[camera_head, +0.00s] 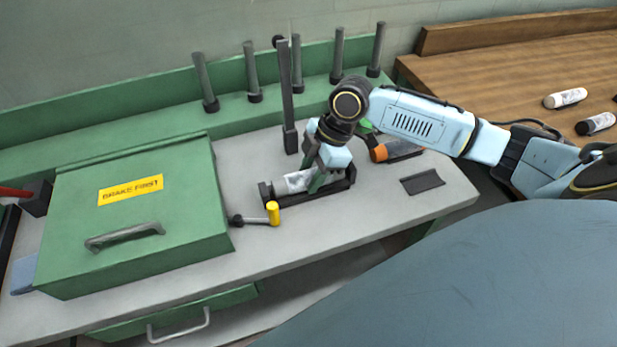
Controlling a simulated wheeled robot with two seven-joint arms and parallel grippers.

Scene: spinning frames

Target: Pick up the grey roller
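A pale grey roller (297,181) lies in a black cradle (285,201) on the grey bench top. My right gripper (319,183) points down over the cradle, with its dark green fingers at the roller's right part. The fingers and gripper body hide some of the roller, and I cannot tell whether they are closed on it. My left gripper is not in view.
A tall dark post (287,95) rises behind. An orange-ended cylinder (400,149) and dark plate (422,182) lie right. A white roller (565,97) lies on the wooden table.

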